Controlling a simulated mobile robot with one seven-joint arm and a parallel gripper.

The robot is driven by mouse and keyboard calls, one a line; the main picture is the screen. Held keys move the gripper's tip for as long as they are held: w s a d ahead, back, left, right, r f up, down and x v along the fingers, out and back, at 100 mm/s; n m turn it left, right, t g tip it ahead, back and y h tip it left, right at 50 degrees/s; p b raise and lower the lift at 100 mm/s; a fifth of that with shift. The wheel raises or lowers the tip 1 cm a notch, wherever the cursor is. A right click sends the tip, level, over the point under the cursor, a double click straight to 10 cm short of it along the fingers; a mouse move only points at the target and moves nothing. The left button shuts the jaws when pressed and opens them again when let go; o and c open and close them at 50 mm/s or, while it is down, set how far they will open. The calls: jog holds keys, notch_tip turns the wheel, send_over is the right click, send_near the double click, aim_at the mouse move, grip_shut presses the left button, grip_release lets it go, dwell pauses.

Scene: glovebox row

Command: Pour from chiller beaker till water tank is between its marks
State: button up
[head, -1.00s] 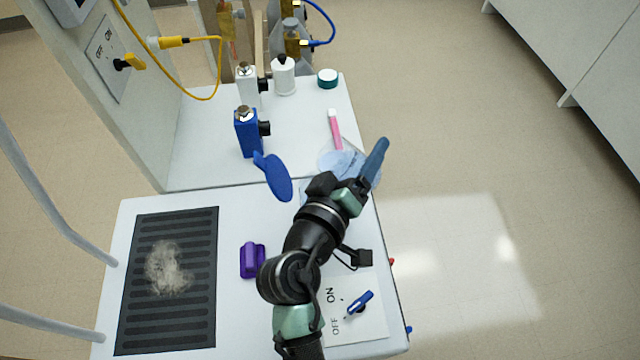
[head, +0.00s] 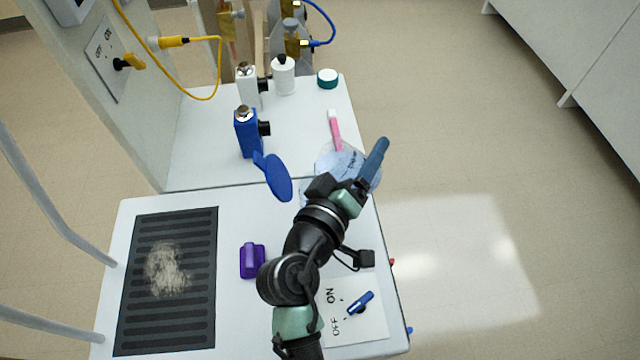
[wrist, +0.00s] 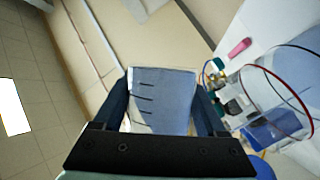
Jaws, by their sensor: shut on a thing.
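My gripper (head: 352,178) is shut on a pale blue, see-through beaker with dark level lines. The beaker (wrist: 165,103) sits between my two dark blue fingers in the wrist view. It looks tilted, but any stream from it cannot be made out. A clear tank (wrist: 247,80) with a red ring and a dark ring stands to its right in that view. Blue colour (wrist: 276,126) shows through the tank's wall; its level against the rings cannot be told. In the head view, my gripper and the pale blue shapes around it overlap, hiding most of the tank.
A blue bottle (head: 246,135) and a blue paddle-shaped piece (head: 278,180) are left of my gripper. A purple block (head: 252,260) and a dark ribbed mat (head: 200,330) lie nearer. Open floor is right.

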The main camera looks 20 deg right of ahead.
jog(key=shift+f+n, duration=0.1)
jog(key=shift+n, duration=0.3)
dwell(0.6)
jog(key=shift+r+n+h, duration=0.4)
jog(key=shift+r+n, duration=0.15)
jog(key=shift+n, duration=0.15)
dwell(2.2)
jog(key=shift+f+n+t, duration=0.25)
jog(key=shift+n+t, duration=0.05)
jog(key=shift+n, duration=0.5)
dwell(2.1)
jog(key=shift+r+h, duration=0.1)
jog(key=shift+h, duration=0.2)
dwell(0.3)
jog(key=shift+r+m+p, duration=0.35)
jog(key=shift+m, duration=0.65)
jog(key=shift+f+m+y+b, duration=0.35)
jog(key=shift+f+m+y, duration=0.25)
jog(key=shift+m+y, duration=0.15)
jog(key=shift+m, duration=0.25)
